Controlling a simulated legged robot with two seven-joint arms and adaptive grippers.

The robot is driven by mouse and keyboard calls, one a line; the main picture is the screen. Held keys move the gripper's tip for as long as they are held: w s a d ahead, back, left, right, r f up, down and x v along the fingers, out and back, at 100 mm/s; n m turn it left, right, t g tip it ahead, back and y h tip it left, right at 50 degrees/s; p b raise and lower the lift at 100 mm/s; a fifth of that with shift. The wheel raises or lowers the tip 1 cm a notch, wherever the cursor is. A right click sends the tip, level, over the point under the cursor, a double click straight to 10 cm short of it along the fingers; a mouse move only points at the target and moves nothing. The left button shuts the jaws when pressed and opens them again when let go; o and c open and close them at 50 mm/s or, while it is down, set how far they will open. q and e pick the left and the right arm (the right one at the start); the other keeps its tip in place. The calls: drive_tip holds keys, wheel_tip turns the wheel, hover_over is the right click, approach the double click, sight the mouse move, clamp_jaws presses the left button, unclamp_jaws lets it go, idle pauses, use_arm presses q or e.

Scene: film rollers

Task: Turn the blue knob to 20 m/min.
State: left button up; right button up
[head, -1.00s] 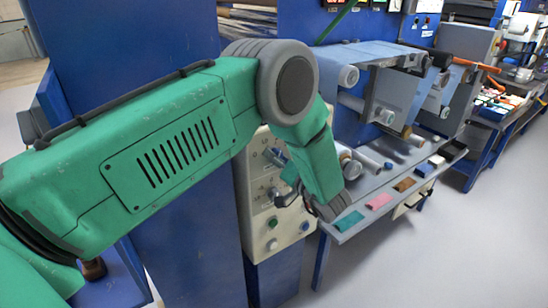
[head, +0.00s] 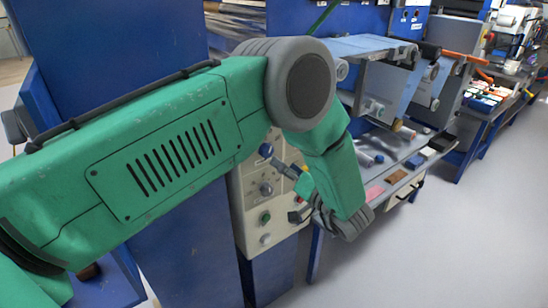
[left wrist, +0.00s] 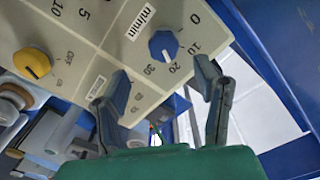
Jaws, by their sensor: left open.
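The blue knob (left wrist: 163,45) shows in the left wrist view on a pale panel, beside an "m/min" label and the numbers 0, 10, 20 and 30. A pale mark on its face points down, seemingly between 20 and 30; I cannot tell the exact setting. In the head view the blue knob (head: 266,150) is high on the control panel. My left gripper (left wrist: 165,92) is open and empty, its two fingers spread below the knob in the wrist picture and apart from it. In the head view the left gripper (head: 288,190) is in front of the panel. My right gripper is not in view.
A yellow knob (left wrist: 32,63) sits on the same panel. Below the blue knob in the head view are a grey knob (head: 267,188) and a green button (head: 265,217). A grey worktable (head: 405,150) with rollers stands at the right. The floor at right is clear.

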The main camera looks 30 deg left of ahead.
use_arm(q)
drive_tip(key=w+v, duration=0.1)
drive_tip(key=v, duration=0.5)
drive_tip(key=s+a+f+m+t+h+b, duration=0.1)
drive_tip(key=s+f+m+h+b, duration=0.2)
drive_tip(key=f, duration=0.5)
drive_tip(key=s+a+f+m+t+h+b, duration=0.1)
drive_tip(key=s+f+h+b, duration=0.1)
drive_tip(key=f+h, duration=0.45)
drive_tip(key=s+a+f+m+t+h+b, duration=0.1)
drive_tip(key=s+a+f+m+h+b, duration=0.15)
drive_tip(key=f, duration=0.65)
drive_tip(key=s+f+g+h+b, duration=0.2)
drive_tip(key=s+f+g, duration=0.2)
drive_tip(key=s, duration=1)
drive_tip(key=s+f+g+h+b, duration=0.2)
drive_tip(key=s+f+g, duration=0.3)
drive_tip(key=s, duration=0.8)
drive_tip(key=shift+s+d+f+h, duration=0.3)
drive_tip(key=shift+s+d, duration=0.1)
drive_tip(key=shift+d, duration=0.1)
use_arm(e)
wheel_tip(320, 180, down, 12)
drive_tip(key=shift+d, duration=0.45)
